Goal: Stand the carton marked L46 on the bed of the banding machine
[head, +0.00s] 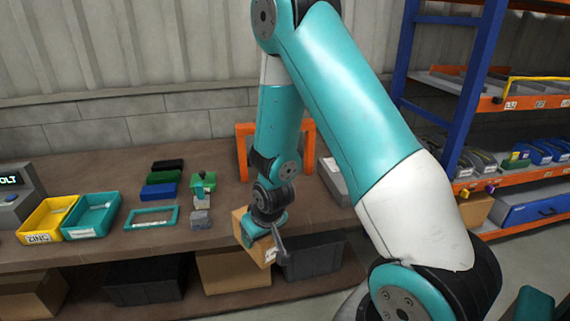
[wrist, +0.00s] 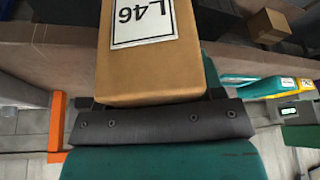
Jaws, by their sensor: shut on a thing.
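The brown carton marked L46 (wrist: 150,75) fills the upper middle of the wrist view, with its white label facing the camera. My gripper (wrist: 158,108) is shut on it. In the head view my gripper (head: 264,234) points down and holds the carton (head: 257,254) at the front edge of the bench, partly hiding it. I cannot tell whether the carton touches the bench. An orange arch (head: 308,148), apparently the banding machine, stands behind my arm, which covers its middle. Its bed is hidden. An orange post (wrist: 57,128) shows at the left of the wrist view.
On the bench (head: 110,170) stand a yellow bin (head: 46,218), a teal bin (head: 92,214), a teal frame (head: 152,218), stacked blocks (head: 162,180) and a green-topped item (head: 202,185). A grey box (head: 333,180) lies right of the arch. A blue-and-orange rack (head: 475,100) stands right.

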